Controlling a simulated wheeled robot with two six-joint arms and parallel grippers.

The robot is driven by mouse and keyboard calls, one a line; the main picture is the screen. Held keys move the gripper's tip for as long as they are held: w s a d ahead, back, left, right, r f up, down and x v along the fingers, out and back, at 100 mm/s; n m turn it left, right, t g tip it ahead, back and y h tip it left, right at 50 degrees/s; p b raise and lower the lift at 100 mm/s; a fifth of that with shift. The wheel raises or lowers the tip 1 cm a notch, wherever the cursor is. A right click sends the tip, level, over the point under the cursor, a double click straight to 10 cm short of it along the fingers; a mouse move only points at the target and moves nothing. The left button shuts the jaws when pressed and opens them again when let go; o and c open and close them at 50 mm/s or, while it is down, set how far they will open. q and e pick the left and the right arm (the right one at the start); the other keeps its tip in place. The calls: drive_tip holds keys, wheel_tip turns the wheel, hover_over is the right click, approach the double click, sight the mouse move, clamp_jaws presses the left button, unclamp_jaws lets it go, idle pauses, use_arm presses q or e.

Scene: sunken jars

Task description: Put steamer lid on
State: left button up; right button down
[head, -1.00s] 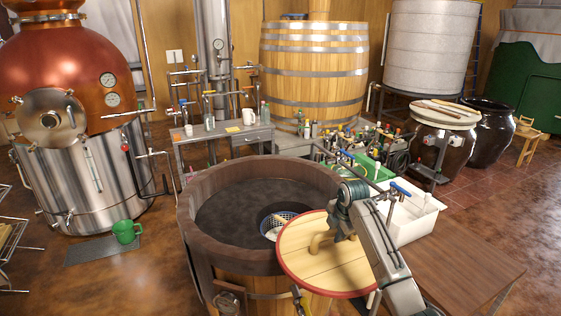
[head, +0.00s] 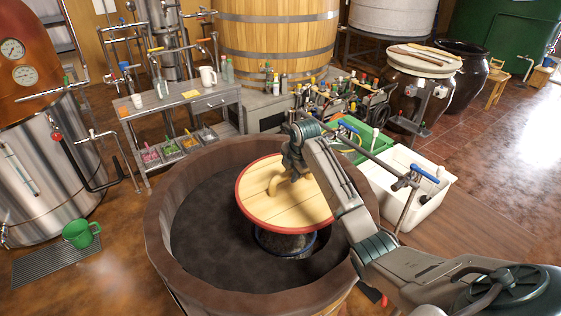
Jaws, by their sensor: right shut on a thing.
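The round pale wooden lid (head: 298,210) with a red rim is over the inside of the wide wooden steamer vat (head: 158,240). My right gripper (head: 289,175) is shut on the lid's curved wooden handle (head: 274,187). Below the lid is a dark round basket or pot with a blue rim (head: 270,247), mostly hidden by the lid. I cannot tell whether the lid touches it. The vat's rim is wider than the lid, and its dark inside shows around it. My left gripper is not in view.
A white tub (head: 405,190) and a green crate (head: 365,142) stand right of the vat. A grey bench (head: 180,105) with a white mug (head: 208,76) is behind it.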

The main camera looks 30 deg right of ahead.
sight(292, 186)
drive_tip(key=shift+s+f, duration=0.3)
drive_tip(key=shift+f, duration=0.55)
drive_tip(key=shift+s+f, duration=0.3)
drive_tip(key=shift+f, duration=0.5)
drive_tip(key=b+x, duration=0.1)
drive_tip(key=x, duration=0.1)
drive_tip(key=b+x, duration=0.1)
drive_tip(key=x, duration=0.1)
drive_tip(key=s+b+x, duration=0.1)
drive_tip(key=x, duration=0.1)
drive_tip(key=shift+f, duration=0.25)
use_arm(q)
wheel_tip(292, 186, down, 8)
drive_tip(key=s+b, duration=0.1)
drive_tip(key=b, duration=0.4)
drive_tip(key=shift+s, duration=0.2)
use_arm(e)
wheel_tip(292, 186, down, 7)
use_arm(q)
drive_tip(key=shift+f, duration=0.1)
use_arm(e)
drive_tip(key=shift+s+f, duration=0.1)
drive_tip(key=shift+f, duration=0.3)
drive_tip(key=c, duration=1.2)
unclamp_jaws()
drive_tip(key=shift+c, duration=0.2)
drive_tip(key=shift+o, duration=0.5)
drive_tip(key=shift+s+f, duration=0.1)
